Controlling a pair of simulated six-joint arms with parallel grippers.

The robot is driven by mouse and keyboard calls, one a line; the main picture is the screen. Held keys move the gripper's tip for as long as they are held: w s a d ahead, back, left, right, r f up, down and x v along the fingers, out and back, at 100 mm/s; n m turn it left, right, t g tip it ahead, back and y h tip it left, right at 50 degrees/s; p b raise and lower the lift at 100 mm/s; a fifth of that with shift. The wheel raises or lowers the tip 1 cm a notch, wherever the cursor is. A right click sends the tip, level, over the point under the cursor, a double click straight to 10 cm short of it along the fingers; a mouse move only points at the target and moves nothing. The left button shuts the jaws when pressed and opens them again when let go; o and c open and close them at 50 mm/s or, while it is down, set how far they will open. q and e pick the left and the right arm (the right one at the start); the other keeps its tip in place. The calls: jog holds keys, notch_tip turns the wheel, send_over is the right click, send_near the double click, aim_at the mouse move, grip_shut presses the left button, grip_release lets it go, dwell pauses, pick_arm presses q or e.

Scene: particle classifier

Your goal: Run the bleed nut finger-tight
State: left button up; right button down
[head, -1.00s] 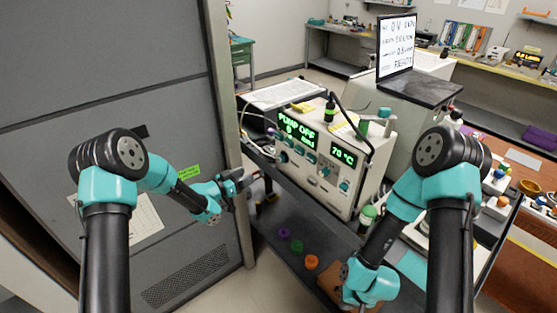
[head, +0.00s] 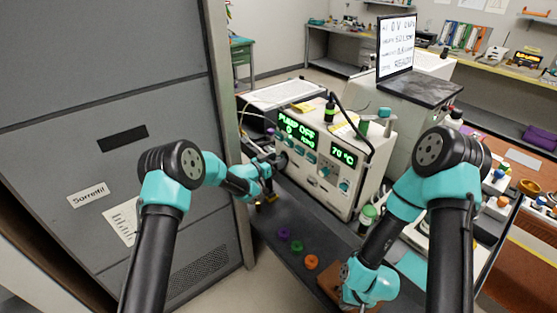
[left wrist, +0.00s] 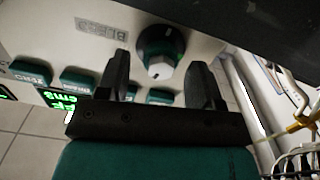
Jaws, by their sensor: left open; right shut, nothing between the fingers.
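The bleed nut (left wrist: 160,70) is a pale cylinder on a round black, green and white fitting (left wrist: 160,42) on the instrument's front panel, beside the "BLEED" label (left wrist: 83,26). In the left wrist view, my left gripper (left wrist: 160,72) is open, with one finger on each side of the nut; gaps show between the fingers and the nut. In the head view, my left gripper (head: 277,160) is at the instrument's left end and its arm hides the nut there. My right gripper (head: 358,305) is low at the bottom edge, shut and empty, with its fingers barely visible.
The instrument (head: 325,160) has a green display reading "PUMP OFF" and a row of knobs. Purple, green and orange rings (head: 311,262) lie on the dark bench in front. A tall grey cabinet (head: 100,60) stands close to my left arm. A brown block (head: 330,283) is near my right gripper.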

pick_arm(q)
jog(key=shift+w+d, duration=0.3)
jog(key=shift+d, duration=0.15)
jog(key=c, duration=0.9)
